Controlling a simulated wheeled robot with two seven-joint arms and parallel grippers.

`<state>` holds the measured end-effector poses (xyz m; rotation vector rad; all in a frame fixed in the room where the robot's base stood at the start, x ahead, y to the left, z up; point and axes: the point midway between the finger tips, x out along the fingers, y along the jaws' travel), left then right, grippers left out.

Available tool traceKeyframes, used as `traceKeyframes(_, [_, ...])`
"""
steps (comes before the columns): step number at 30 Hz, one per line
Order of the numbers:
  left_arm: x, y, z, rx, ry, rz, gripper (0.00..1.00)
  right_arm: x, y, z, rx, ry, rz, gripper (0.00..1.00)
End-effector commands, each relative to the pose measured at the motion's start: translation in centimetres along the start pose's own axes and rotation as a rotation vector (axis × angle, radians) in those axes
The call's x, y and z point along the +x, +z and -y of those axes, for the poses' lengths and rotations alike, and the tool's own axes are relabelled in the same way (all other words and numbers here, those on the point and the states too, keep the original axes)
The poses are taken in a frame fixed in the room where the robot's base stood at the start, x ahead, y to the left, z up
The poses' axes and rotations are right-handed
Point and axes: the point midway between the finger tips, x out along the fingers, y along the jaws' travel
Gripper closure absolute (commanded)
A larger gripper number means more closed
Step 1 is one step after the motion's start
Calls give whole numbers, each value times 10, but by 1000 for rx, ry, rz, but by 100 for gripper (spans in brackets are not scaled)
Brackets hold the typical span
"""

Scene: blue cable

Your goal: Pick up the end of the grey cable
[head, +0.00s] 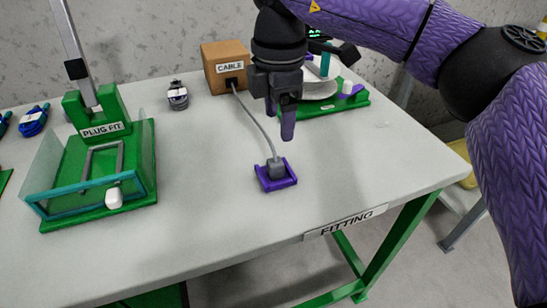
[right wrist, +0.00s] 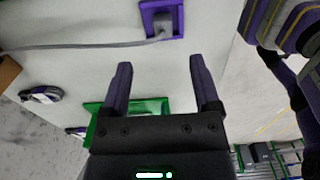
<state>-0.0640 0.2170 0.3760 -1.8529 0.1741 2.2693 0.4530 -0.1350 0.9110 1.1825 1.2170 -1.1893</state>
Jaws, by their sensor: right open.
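The grey cable (head: 255,122) runs from a brown box labelled CABLE (head: 227,66) across the table to a grey block-like end (head: 276,168). That end sits in a small purple holder (head: 290,180) near the table's front edge. In the right wrist view the cable end (right wrist: 162,27) and holder (right wrist: 178,31) are at the top, beyond the fingertips. My right gripper (head: 282,132) is open and empty, pointing down above the table, behind the cable end in the head view. Its two purple fingers show apart in the right wrist view (right wrist: 160,70). My left gripper is not in view.
A green PLUG FIT fixture (head: 95,212) with clear walls stands at left. A green-based stand (head: 340,105) is behind my right gripper. The table (head: 220,235) is clear around the holder.

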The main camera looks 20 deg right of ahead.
Motion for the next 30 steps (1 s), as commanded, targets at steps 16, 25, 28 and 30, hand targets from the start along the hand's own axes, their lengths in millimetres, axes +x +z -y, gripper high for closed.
traceKeyframes(16, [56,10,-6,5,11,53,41,89,-6,1,-3,-3,-7,21])
traceKeyframes(25, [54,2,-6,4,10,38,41,87,-6,1,-3,-2,-7,61])
traceKeyframes(28, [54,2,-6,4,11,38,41,87,-6,1,-3,-2,-7,82])
traceKeyframes(30, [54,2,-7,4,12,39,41,87,-6,1,-4,-2,-7,97])
